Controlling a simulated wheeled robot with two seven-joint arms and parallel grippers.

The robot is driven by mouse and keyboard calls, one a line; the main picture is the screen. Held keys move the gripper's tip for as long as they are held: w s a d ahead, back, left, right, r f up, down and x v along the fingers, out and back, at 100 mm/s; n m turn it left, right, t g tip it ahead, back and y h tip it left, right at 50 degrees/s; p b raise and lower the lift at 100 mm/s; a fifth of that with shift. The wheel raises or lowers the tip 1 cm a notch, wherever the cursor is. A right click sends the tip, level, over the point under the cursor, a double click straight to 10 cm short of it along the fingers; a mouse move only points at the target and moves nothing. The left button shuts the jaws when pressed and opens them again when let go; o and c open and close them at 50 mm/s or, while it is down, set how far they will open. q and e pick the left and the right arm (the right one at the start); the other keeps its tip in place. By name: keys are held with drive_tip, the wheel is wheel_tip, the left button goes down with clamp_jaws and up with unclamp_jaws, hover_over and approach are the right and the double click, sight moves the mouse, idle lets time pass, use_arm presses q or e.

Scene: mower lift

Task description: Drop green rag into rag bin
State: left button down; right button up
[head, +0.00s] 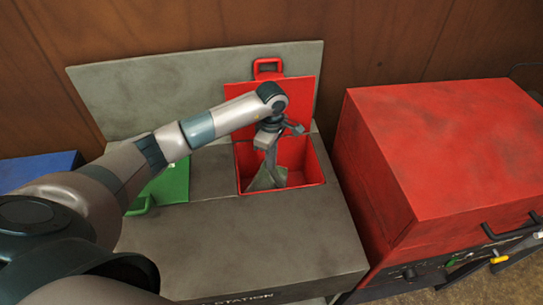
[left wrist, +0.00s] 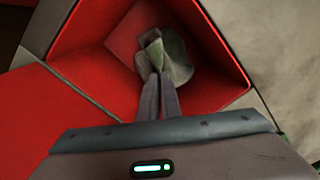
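The rag bin (head: 311,165) is a square red opening in a grey station, with its red lid (head: 300,95) standing open behind it. My left gripper (head: 271,160) reaches down into the opening from above. It is shut on the green rag (head: 265,180), a grey-green cloth that hangs inside the bin. In the left wrist view the rag (left wrist: 172,58) is pinched at the fingertips (left wrist: 157,78), with the red bin walls (left wrist: 215,30) around it. The bin's floor is partly hidden behind the rag. My right gripper is not in view.
A green lid (head: 172,185) with a handle lies left of the bin, partly behind my arm. A red tool cabinet (head: 440,150) stands close on the right. A blue box (head: 40,168) is at the far left. The station's grey front top (head: 260,240) is clear.

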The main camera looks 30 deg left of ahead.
use_arm(q)
drive_tip(key=shift+f, duration=0.4)
drive_tip(key=c, duration=1.3)
unclamp_jaws()
drive_tip(key=shift+o, duration=0.4)
drive_tip(key=o, duration=0.6)
drive_tip(key=shift+r, duration=0.1)
